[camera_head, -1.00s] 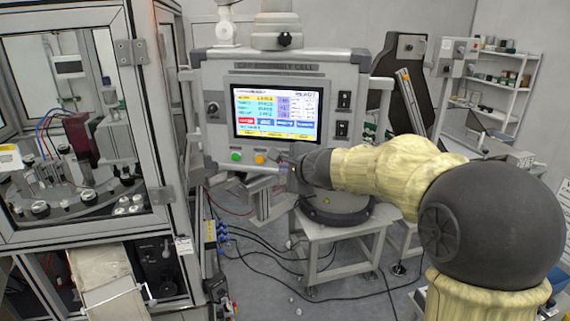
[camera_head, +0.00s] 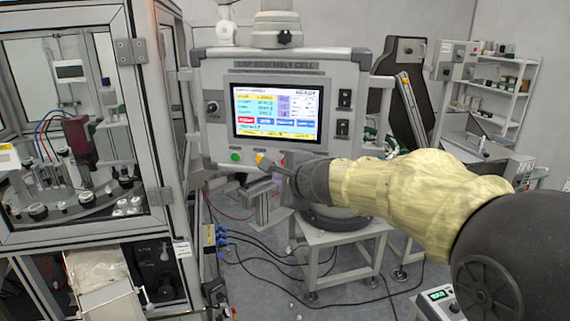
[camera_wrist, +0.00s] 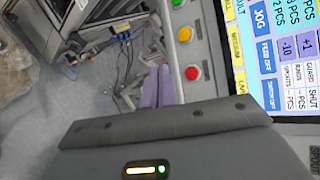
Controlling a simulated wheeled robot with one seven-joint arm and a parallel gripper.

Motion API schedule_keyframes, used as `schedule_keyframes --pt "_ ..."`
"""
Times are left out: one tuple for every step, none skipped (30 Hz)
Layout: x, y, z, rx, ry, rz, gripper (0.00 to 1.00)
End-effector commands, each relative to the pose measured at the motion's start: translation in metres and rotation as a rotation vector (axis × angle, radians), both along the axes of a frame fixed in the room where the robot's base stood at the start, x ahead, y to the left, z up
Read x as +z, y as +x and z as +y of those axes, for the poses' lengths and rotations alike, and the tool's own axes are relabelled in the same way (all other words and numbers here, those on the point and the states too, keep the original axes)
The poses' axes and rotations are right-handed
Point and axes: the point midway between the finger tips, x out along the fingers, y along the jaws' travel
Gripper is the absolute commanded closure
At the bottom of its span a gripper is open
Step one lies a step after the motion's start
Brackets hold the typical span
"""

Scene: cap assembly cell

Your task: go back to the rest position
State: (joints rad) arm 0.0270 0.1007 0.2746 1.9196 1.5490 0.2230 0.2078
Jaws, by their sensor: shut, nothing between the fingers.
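My gripper (camera_head: 272,166) is in front of the lower edge of the control panel in the head view, close to the yellow button (camera_head: 259,159). In the wrist view its two purple fingers (camera_wrist: 157,87) lie together, shut and empty. They appear beside the panel's button strip, near the red button (camera_wrist: 192,73). I cannot tell the distance to the panel. My arm reaches in from the right of the head view.
The control panel (camera_head: 215,140) has a lit screen (camera_head: 277,112) and a green button (camera_head: 235,156). A glazed machine cell (camera_head: 158,130) stands at the left. A stool-like stand (camera_head: 335,236) and floor cables are below the arm. Shelves (camera_head: 500,85) stand at the back right.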

Motion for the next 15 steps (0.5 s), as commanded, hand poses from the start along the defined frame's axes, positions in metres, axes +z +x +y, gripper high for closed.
schedule_keyframes --pt "0.000 0.000 0.000 0.000 0.000 0.000 1.00" --pt "0.000 0.000 0.000 0.000 0.000 0.000 1.00" --pt "0.000 0.000 0.000 0.000 0.000 0.000 1.00" --pt "0.000 0.000 0.000 0.000 0.000 0.000 1.00" --pt "0.000 0.000 0.000 0.000 0.000 0.000 1.00" --pt "0.000 0.000 0.000 0.000 0.000 0.000 1.00" --pt "0.000 0.000 0.000 0.000 0.000 0.000 1.00" --pt "0.000 0.000 0.000 0.000 0.000 0.000 1.00" --pt "0.000 0.000 0.000 0.000 -0.001 0.000 1.00" --pt "-0.001 0.000 -0.001 0.001 -0.004 0.000 1.00" --pt "-0.003 -0.001 -0.001 0.004 -0.011 0.001 1.00" --pt "-0.006 -0.002 -0.003 0.010 -0.026 0.002 1.00" --pt "-0.010 -0.004 -0.004 0.017 -0.044 0.005 1.00" --pt "-0.015 -0.006 -0.006 0.026 -0.067 0.006 1.00" --pt "-0.022 -0.010 -0.009 0.042 -0.105 0.010 1.00"
